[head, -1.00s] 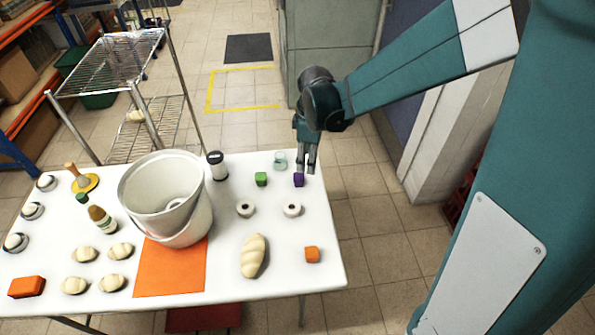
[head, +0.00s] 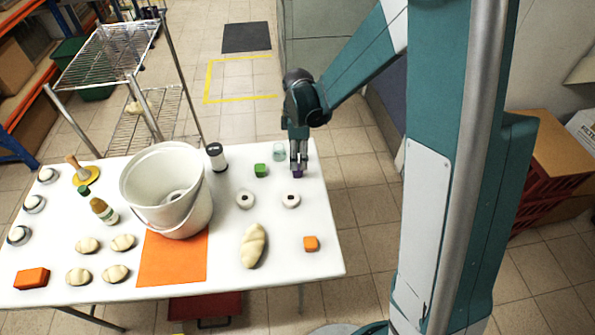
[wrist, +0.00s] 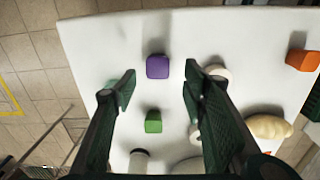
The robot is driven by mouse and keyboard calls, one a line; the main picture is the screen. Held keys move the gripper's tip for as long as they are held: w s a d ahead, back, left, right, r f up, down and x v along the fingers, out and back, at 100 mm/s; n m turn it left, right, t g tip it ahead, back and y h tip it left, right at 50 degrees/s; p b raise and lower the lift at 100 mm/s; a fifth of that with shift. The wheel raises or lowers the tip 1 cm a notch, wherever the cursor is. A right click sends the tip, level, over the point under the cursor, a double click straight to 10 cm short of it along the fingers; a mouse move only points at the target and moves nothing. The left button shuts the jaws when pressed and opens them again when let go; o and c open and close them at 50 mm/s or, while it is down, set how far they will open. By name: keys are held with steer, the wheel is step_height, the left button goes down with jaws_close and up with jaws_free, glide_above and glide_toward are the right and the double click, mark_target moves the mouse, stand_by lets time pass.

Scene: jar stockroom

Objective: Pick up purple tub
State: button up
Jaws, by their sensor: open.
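The purple tub (wrist: 158,67) is a small block-like tub standing on the white table. In the wrist view it lies between the lines of my two open fingers, a little beyond their tips. In the head view my gripper (head: 298,167) is right over the purple tub (head: 297,174) and hides most of it. My gripper is open and empty in the wrist view (wrist: 158,86). I cannot tell the exact height of the fingertips above the table.
Two white rolls (head: 244,200), a bread loaf (head: 253,246) and an orange tub (head: 310,243) are nearer the front. A white bucket (head: 165,205) stands left. The table's right edge is close.

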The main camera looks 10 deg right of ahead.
steer(key=shift+f, duration=0.1)
steer(key=shift+f+b, duration=0.3)
steer(key=shift+f, duration=0.9)
steer(key=shift+w+f+b, duration=0.15)
steer(key=shift+f+b, duration=0.2)
steer(key=shift+f, duration=0.95)
steer(key=shift+w+f+b, duration=0.1)
steer(key=shift+f+b, duration=0.25)
steer(key=shift+f, duration=0.95)
steer(key=c, duration=1)
